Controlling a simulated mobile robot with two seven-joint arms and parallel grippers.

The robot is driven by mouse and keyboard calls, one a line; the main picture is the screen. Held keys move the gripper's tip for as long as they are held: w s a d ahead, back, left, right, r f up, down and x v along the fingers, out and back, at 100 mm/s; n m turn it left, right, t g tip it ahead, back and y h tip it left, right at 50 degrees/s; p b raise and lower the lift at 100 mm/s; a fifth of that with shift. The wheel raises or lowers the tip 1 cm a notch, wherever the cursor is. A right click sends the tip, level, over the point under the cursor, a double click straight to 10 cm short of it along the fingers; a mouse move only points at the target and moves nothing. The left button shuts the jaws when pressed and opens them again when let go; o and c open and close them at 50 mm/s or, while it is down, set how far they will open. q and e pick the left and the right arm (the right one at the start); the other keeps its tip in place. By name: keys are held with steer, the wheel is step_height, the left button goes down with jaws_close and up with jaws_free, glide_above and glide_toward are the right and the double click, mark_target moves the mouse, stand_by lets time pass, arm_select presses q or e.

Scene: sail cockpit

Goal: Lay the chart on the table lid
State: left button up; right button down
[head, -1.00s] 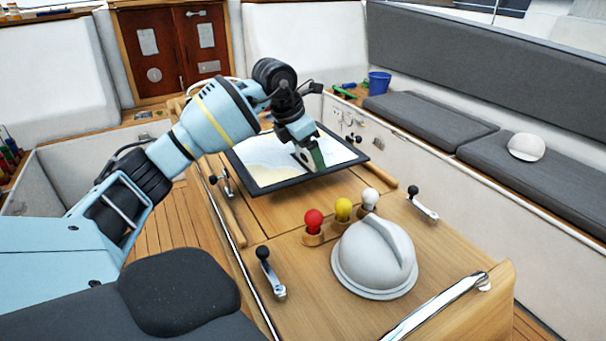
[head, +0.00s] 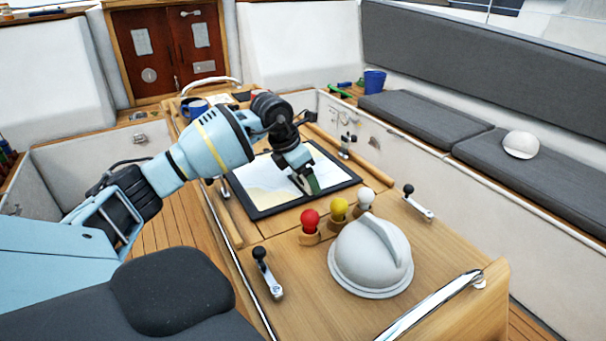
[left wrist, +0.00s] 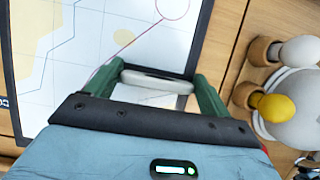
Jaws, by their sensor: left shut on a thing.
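The chart (head: 268,182), a pale sheet in a dark frame, lies about flat on or just over the wooden table lid (head: 262,226); I cannot tell whether it touches all round. In the left wrist view the chart (left wrist: 60,50) fills the upper left, with a line and a circle drawn on it. My left gripper (head: 312,186) is over the right part of the chart. In the left wrist view its green fingers (left wrist: 158,88) are shut on a pale bar-shaped grip on the chart. My right gripper is out of view.
Red (head: 310,218), yellow (head: 339,208) and white (head: 366,199) knobs and a white dome (head: 371,256) stand in front of the chart. Winch-like handles (head: 268,272) flank the table. A blue mug (head: 195,108) stands behind. A blue bucket (head: 375,81) and white cap (head: 521,145) are at right.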

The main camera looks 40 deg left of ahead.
arm_select(q)
steer(key=o, duration=1.1)
steer(key=shift+f, duration=0.1)
steer(key=shift+c, duration=0.2)
steer(key=v, duration=1.2)
